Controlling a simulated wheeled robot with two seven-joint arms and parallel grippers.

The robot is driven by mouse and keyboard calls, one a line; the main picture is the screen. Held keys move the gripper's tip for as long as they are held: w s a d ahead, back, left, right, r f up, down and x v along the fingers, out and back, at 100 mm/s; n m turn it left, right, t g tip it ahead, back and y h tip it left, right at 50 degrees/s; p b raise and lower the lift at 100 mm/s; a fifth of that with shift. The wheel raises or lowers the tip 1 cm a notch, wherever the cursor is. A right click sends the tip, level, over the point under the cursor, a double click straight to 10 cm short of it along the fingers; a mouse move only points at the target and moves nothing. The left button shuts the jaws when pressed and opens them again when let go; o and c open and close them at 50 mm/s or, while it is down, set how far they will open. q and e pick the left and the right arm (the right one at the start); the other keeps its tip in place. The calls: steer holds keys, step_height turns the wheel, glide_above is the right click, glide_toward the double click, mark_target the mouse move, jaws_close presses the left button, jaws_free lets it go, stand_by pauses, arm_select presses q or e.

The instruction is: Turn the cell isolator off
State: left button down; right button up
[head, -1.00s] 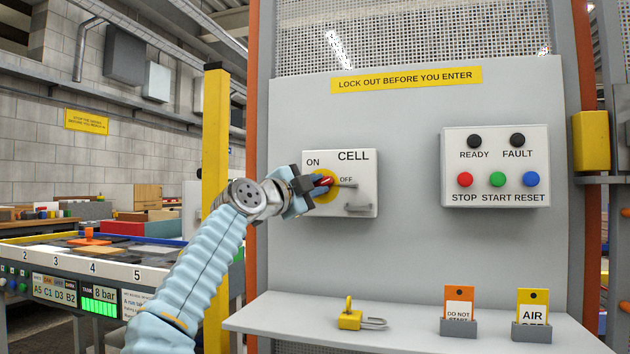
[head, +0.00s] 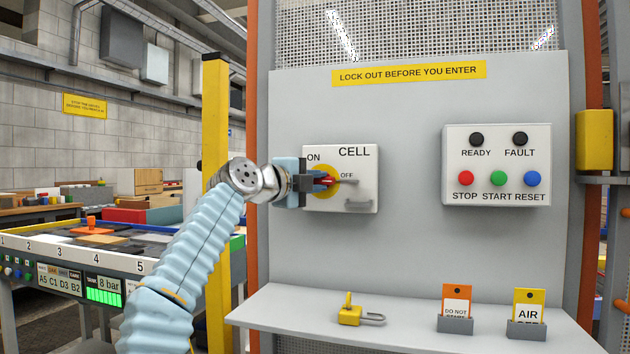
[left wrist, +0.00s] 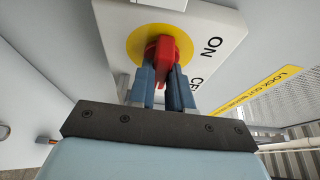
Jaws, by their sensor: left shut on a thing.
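The cell isolator (head: 362,163) is a white box with ON and OFF marks, mounted on the grey panel. Its red handle (head: 328,181) sits on a yellow disc, which also shows in the left wrist view (left wrist: 137,46). My left gripper (head: 322,181) comes from the left and is shut on the red handle (left wrist: 165,50), one finger on each side. In the head view the handle lies roughly level and points toward the OFF side; the fingers hide part of it. My right gripper is not in view.
A yellow padlock (head: 349,315) lies on the shelf (head: 290,308) below, beside an orange tag (head: 457,295) and a yellow tag (head: 528,299) in holders. A button box (head: 497,165) is at right. A yellow post (head: 215,130) stands behind my left arm.

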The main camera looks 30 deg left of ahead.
arm_select(q)
steer(key=c, duration=1)
jaws_free()
steer(key=shift+c, duration=0.2)
steer(key=s+a+b, duration=0.2)
steer(key=s+b, duration=0.4)
steer(key=s, duration=0.7)
steer(key=shift+s, duration=0.3)
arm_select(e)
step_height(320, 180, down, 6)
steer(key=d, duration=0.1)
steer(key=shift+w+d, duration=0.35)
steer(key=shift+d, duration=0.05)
